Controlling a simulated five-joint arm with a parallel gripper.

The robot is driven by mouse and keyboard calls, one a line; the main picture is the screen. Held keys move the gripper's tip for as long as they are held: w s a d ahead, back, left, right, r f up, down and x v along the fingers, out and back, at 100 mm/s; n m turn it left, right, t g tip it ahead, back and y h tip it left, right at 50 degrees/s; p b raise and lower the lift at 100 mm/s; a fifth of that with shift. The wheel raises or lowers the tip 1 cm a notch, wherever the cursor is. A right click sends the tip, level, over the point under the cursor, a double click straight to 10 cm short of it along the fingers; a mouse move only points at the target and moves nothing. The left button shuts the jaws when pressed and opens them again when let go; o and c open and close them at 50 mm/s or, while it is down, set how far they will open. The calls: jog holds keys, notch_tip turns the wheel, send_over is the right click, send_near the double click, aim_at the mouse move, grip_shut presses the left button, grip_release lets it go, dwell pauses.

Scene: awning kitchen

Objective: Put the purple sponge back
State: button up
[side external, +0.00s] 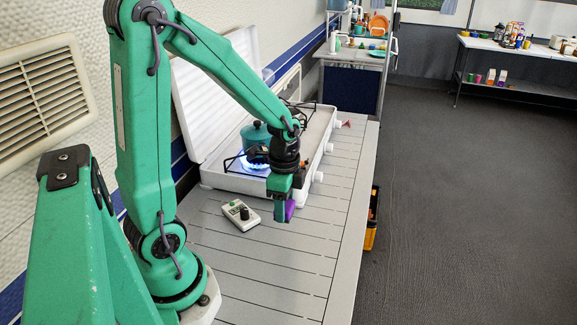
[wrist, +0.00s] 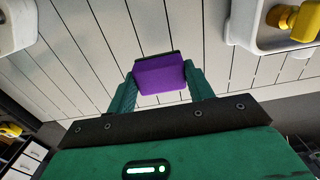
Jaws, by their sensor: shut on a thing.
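The purple sponge (wrist: 160,77) is held between the two green fingers of my gripper (wrist: 161,88) in the wrist view. A thin dark layer shows along its far edge. In the side external view my gripper (side external: 284,208) points down over the slatted table, in front of the stove, and a small part of the sponge (side external: 290,209) shows beside the fingers. I cannot tell exactly how high the sponge is above the table.
A white stove (side external: 318,150) with its lid up carries a teal pot (side external: 255,136) by a lit blue flame. A control box with a knob (side external: 240,214) lies on the slatted table (side external: 275,265). A yellow-and-black crate (side external: 371,222) is beyond the table's right edge. The near table is clear.

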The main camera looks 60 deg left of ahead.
jog(key=a+f, duration=0.2)
jog(key=a, duration=0.1)
jog(key=a+f, duration=0.1)
jog(key=a, duration=0.1)
jog(key=shift+w+a+f, duration=0.15)
jog(key=shift+w+a, duration=0.1)
jog(key=shift+w, duration=0.1)
jog(key=shift+f, duration=2)
jog(key=shift+f, duration=0.2)
jog(key=o, duration=0.9)
jog(key=shift+o, duration=0.2)
jog(key=shift+r, duration=0.1)
notch_tip(320, 180, up, 12)
jog(key=shift+r, duration=0.15)
